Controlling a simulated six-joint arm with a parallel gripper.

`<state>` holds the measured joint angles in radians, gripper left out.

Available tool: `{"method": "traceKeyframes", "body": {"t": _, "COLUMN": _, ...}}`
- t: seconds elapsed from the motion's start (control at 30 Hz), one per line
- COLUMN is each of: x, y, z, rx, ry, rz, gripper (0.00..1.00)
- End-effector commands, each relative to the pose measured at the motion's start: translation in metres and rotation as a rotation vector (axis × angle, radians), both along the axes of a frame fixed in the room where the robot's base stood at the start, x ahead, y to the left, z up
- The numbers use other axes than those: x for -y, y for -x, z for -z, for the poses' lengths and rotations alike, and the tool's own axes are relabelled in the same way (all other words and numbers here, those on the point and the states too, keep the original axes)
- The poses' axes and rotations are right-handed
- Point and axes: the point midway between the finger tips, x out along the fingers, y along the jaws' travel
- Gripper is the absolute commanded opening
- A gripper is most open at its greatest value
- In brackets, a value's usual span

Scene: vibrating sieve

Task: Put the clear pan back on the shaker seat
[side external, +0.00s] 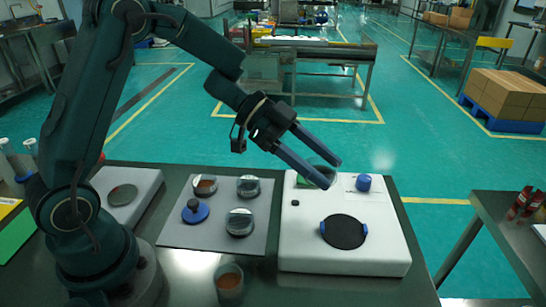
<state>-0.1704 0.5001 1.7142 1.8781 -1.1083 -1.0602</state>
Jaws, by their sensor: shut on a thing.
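My gripper (332,174) is above the back part of the white shaker (300,247), its two blue-grey fingers pointing down to the right. It is shut on a clear round pan (319,168), which is faint and partly hidden by the fingers. The shaker seat (344,231) is a black disc with blue clips at its left and right sides, on top of the shaker. Nothing stands on the seat. The held pan is raised behind the seat and apart from it.
A blue knob (363,183) and a small black knob (295,203) stick up from the shaker. Left of it, a grey mat (180,236) bears several round dishes and a blue-lidded piece (195,211). A cup with brown contents (229,284) stands in front. A scale (145,184) sits farther left.

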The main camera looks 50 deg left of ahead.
Motion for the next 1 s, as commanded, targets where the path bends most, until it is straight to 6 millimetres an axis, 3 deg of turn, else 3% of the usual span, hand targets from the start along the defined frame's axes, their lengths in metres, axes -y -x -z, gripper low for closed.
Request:
{"method": "traceKeyframes", "body": {"t": 0.1, "x": 0.028, "y": 0.0, "z": 0.017, "rx": -0.006, "ry": 0.002, "rz": 0.008, "gripper": 0.11}}
{"method": "traceKeyframes", "body": {"t": 0.3, "x": 0.057, "y": -0.003, "z": 0.035, "rx": -0.002, "ry": 0.0, "rz": 0.006, "gripper": 0.11}}
{"method": "traceKeyframes", "body": {"t": 0.47, "x": 0.064, "y": -0.004, "z": 0.042, "rx": -0.002, "ry": -0.001, "rz": 0.001, "gripper": 0.11}}
{"method": "traceKeyframes", "body": {"t": 0.73, "x": 0.063, "y": -0.004, "z": 0.075, "rx": -0.004, "ry": 0.0, "rz": 0.0, "gripper": 0.11}}
{"method": "traceKeyframes", "body": {"t": 1.0, "x": 0.063, "y": -0.004, "z": 0.078, "rx": 0.001, "ry": 0.0, "rz": 0.002, "gripper": 0.11}}
